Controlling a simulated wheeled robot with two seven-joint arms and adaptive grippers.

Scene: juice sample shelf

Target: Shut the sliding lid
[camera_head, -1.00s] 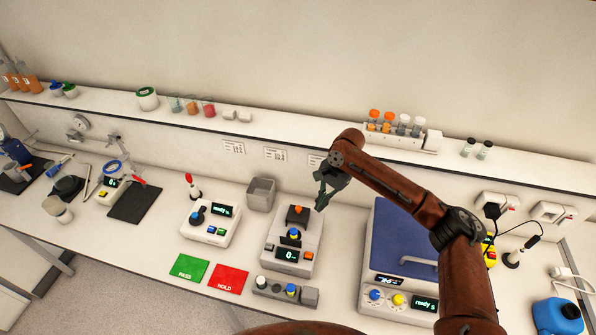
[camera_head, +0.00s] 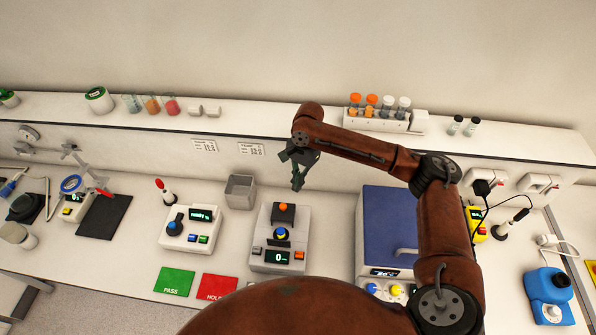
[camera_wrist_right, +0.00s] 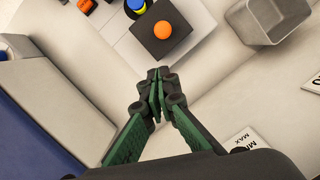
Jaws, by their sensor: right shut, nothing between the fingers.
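The small grey instrument (camera_head: 262,241) stands on the bench near the middle of the head view. Its dark sliding lid (camera_head: 276,220) with an orange knob (camera_head: 283,207) sits toward the back. A blue-topped, yellow-ringed piece (camera_head: 281,233) shows uncovered in front of it. In the right wrist view the dark lid (camera_wrist_right: 150,45) and orange knob (camera_wrist_right: 163,30) lie just beyond my fingertips. My right gripper (camera_head: 297,186) is shut and empty, behind and slightly right of the knob; its fingertips (camera_wrist_right: 157,84) look apart from the lid. My left gripper is out of view.
A grey open bin (camera_head: 240,190) stands back left of the instrument. A large machine with a blue cover (camera_head: 385,225) stands close on the right. The wall shelf (camera_head: 280,133) runs behind my gripper. My arm hides part of the bench front.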

